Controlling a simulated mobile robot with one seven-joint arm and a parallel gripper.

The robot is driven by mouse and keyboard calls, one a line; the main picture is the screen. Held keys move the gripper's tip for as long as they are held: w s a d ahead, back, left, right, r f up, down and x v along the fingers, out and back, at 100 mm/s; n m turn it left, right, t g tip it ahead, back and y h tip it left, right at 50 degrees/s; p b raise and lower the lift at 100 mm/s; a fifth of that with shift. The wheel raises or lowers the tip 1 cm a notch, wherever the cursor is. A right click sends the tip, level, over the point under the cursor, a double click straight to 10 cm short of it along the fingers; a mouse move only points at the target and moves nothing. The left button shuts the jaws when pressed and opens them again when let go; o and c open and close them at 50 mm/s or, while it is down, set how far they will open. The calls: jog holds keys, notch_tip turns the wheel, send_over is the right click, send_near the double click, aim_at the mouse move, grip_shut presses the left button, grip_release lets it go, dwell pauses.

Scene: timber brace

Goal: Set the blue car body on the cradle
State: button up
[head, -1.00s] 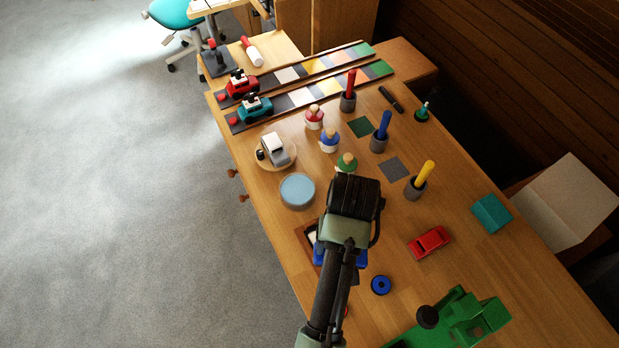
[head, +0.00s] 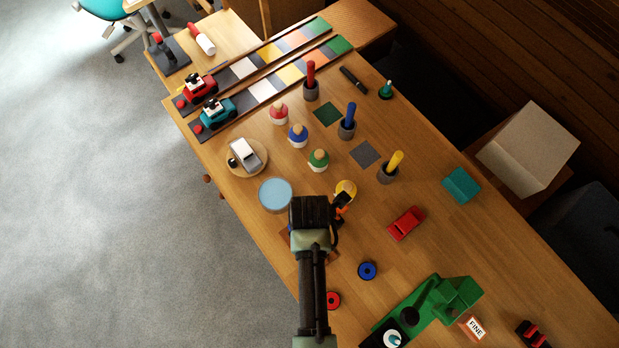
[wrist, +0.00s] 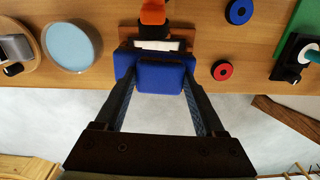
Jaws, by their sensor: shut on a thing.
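The blue car body (wrist: 162,76) shows in the wrist view between the fingers of my gripper (wrist: 157,80), which is shut on it. In the head view, my gripper and wrist hide the body. Just beyond the body in the wrist view is a brown wooden piece (wrist: 185,33) with a white strip, which looks like the cradle. The body overlaps its near edge in that picture; I cannot tell whether they touch. An orange and black thing (wrist: 153,12) stands at its far side.
A pale blue disc (head: 275,194) lies left of my wrist. A blue wheel (head: 367,271) and red wheel (head: 333,300) lie to the right. A red car body (head: 406,223) and green fixture (head: 428,305) are farther right. Peg figures (head: 318,160) stand beyond my gripper.

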jog(key=shift+f+n, duration=0.15)
jog(key=shift+n, duration=0.15)
notch_tip(320, 180, down, 6)
jog(key=b, duration=0.6)
jog(key=shift+s+r, duration=0.1)
jog(key=shift+r, duration=0.15)
jog(key=shift+f, duration=0.5)
jog(key=o, duration=1.4)
notch_tip(320, 180, up, 7)
jog(key=p, duration=0.7)
jog(key=shift+r, duration=0.15)
